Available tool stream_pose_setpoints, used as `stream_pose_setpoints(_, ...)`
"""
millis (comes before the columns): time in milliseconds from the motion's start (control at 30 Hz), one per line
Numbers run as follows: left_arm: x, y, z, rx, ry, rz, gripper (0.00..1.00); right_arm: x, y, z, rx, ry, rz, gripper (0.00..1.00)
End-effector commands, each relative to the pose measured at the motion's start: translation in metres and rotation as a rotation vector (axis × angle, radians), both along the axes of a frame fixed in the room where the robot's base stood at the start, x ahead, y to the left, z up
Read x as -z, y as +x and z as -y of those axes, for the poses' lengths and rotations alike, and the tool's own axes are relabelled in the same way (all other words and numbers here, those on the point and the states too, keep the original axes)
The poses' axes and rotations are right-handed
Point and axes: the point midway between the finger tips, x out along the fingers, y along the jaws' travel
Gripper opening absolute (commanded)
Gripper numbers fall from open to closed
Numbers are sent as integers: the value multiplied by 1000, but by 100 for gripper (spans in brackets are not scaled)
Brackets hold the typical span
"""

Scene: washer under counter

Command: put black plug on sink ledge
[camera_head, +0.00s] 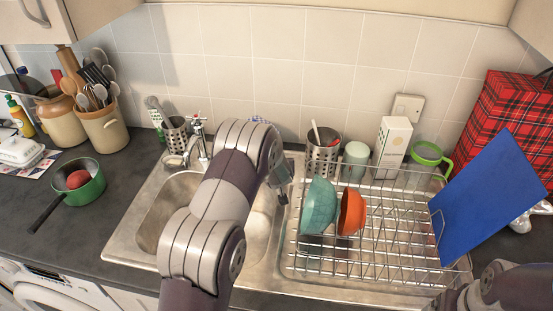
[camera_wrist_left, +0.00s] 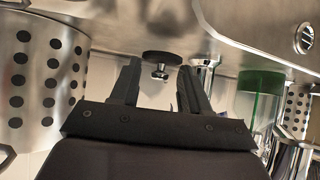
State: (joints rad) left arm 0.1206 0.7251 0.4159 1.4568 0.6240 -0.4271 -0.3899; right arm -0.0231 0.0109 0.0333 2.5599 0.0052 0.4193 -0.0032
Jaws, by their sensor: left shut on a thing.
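My left gripper (camera_wrist_left: 160,82) is shut on the black plug (camera_wrist_left: 163,57). The plug is a dark round disc with a small metal knob, between the fingertips in the left wrist view, close to a steel surface (camera_wrist_left: 238,48). I cannot tell whether it touches the steel. In the head view my left arm reaches across the steel sink (camera_head: 130,228), with the hand (camera_head: 281,190) at the right side, beside the teal bowl; the plug is hidden there. The ledge behind the basin is partly covered by my arm. My right gripper is not in view; only part of that arm shows bottom right.
A wire dish rack (camera_head: 390,235) holds a teal bowl (camera_head: 319,207), an orange bowl (camera_head: 351,211) and a blue board (camera_head: 490,200). A perforated steel holder (camera_head: 322,160) stands behind. The tap (camera_head: 197,145) rises left of my arm. A green pan (camera_head: 85,187) sits left.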

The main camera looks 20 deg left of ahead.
Motion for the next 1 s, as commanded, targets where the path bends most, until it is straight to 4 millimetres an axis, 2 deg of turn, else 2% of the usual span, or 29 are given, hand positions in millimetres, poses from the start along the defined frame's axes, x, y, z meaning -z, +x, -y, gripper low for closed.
stream_pose_setpoints(133,-3,28,-14,-3,0,2,12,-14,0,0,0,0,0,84)
stream_pose_setpoints(233,10,27,-13,0,1,-1,12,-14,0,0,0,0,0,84)
stream_pose_setpoints(567,16,27,-13,-1,-1,0,12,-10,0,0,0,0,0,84)
stream_pose_setpoints(600,16,27,-13,-1,-1,0,49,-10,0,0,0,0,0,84)
stream_pose_setpoints(633,15,27,-13,-1,-1,0,57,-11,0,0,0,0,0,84)
stream_pose_setpoints(1000,9,26,-12,-1,0,1,57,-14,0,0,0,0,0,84)
